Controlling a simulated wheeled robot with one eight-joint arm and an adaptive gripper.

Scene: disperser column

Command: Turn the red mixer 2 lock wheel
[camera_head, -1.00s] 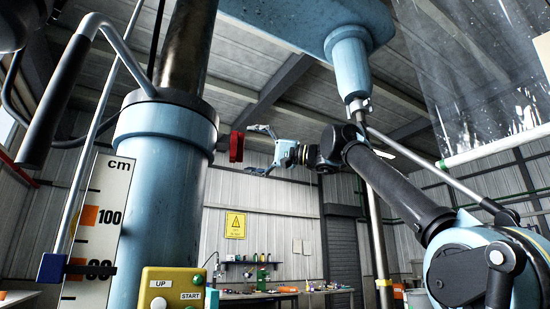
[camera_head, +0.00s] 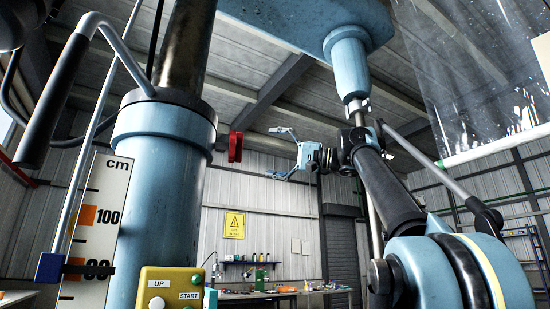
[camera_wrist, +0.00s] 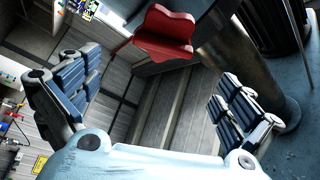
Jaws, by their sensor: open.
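The red lock wheel (camera_head: 235,146) is on the right side of the blue mixer column (camera_head: 163,150), below its dark collar. In the wrist view the lobed red wheel (camera_wrist: 165,35) shows at the top, between and beyond my two fingers. My gripper (camera_head: 269,153) is open and empty, to the right of the wheel, with its fingers pointing left toward it. A clear gap separates the fingertips from the wheel. In the wrist view my gripper (camera_wrist: 150,85) has its blue-padded fingers wide apart, and nothing is between them.
A control box (camera_head: 170,287) with UP and START labels stands at the lower front. A vertical scale (camera_head: 97,230) and a black-gripped lever (camera_head: 55,100) are at left. A mixer shaft housing (camera_head: 349,70) hangs near my arm. A workbench (camera_head: 285,296) lies far behind.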

